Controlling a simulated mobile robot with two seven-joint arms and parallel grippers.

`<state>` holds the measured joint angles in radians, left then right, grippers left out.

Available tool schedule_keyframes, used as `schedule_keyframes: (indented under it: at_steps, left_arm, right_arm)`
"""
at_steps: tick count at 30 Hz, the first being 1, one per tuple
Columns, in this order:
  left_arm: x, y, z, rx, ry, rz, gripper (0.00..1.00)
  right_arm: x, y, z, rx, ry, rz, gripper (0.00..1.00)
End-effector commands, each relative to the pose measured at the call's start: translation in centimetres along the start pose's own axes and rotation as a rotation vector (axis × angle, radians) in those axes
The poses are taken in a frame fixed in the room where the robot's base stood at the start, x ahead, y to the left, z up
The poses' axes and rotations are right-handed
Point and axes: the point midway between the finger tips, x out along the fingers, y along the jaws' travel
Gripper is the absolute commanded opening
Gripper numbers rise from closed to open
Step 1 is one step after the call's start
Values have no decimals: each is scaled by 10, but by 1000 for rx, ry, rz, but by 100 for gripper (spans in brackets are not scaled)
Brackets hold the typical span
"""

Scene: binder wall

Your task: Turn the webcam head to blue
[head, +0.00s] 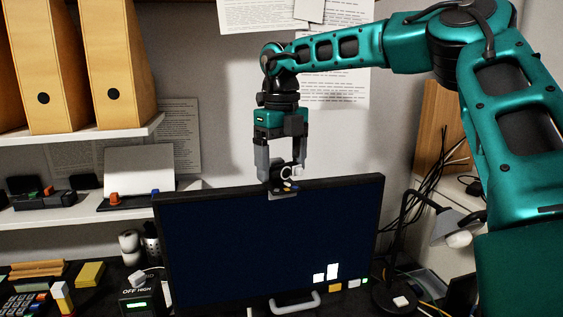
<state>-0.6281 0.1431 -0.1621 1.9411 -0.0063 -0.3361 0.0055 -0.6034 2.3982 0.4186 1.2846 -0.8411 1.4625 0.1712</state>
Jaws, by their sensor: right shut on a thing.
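The webcam (286,175) sits on the top edge of the monitor (240,245), near its middle. Its head is dark with a pale ring, and small white, yellow and blue marks show at its base. My right gripper (281,172) points down from above and is shut on the webcam head, one finger on each side. The fingers hide part of the head. Which mark the head faces is too small to tell. My left gripper is not in view.
A shelf (80,137) with yellow binders (115,70) is at the left. A desk lamp (455,225) and loose cables stand right of the monitor. A calculator (25,302), a switch box (140,297) and small blocks crowd the desk at lower left.

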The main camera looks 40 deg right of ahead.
Motion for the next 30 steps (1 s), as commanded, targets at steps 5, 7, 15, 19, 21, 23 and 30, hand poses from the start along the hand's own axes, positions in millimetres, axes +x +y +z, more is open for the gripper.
schedule_keyframes:
  at_steps: [5,7,15,19,21,23,30]
  left_arm:
    - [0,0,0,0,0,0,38]
    - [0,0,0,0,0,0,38]
    - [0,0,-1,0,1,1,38]
    - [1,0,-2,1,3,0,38]
    - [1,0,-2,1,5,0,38]
    - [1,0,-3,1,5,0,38]
    - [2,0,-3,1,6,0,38]
  right_arm:
    - [-1,0,0,-107,-2,-1,54]
    - [-1,0,0,-141,-2,-1,54]
    - [-1,0,0,-213,-2,-2,54]
    - [-1,0,0,-222,-2,-2,54]
    - [-1,0,0,-224,-2,-1,54]
    - [-1,0,0,-224,-2,-1,54]
    - [-1,0,0,-223,-2,-1,89]
